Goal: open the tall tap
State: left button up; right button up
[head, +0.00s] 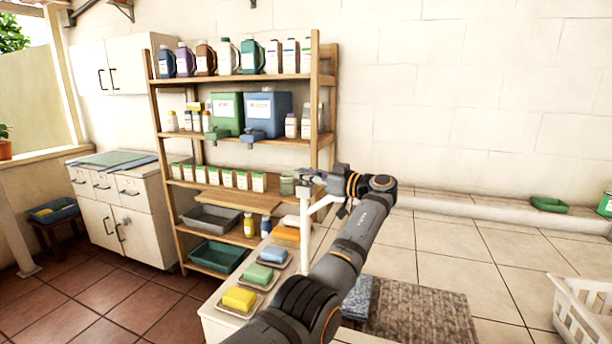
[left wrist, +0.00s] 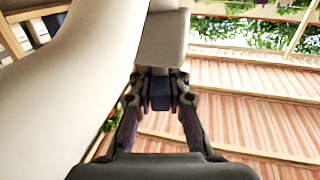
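The tall tap (head: 305,222) is a slim white post with a slanting branch, standing at the basin in the middle of the head view. My left gripper (head: 313,177) is at its top, where it covers part of the tap head. In the left wrist view, a pale block of the tap (left wrist: 163,45) lies just past my left fingertips (left wrist: 161,88), and a large pale curved part fills the left. The fingers stand apart with a small dark piece between them. I cannot tell whether they touch or grip it. My right gripper is not in view.
Soap dishes with yellow (head: 239,298), green (head: 258,275) and blue soaps line the counter left of the tap. A wooden shelf (head: 323,108) with bottles and canisters stands behind. A white basket (head: 585,310) is at the lower right.

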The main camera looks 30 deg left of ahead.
pick_arm(q)
jog(key=o, duration=0.4)
jog(key=shift+a, duration=0.1)
jog(key=shift+o, duration=0.2)
jog(key=d, duration=1.2)
jog(key=shift+s, duration=0.1)
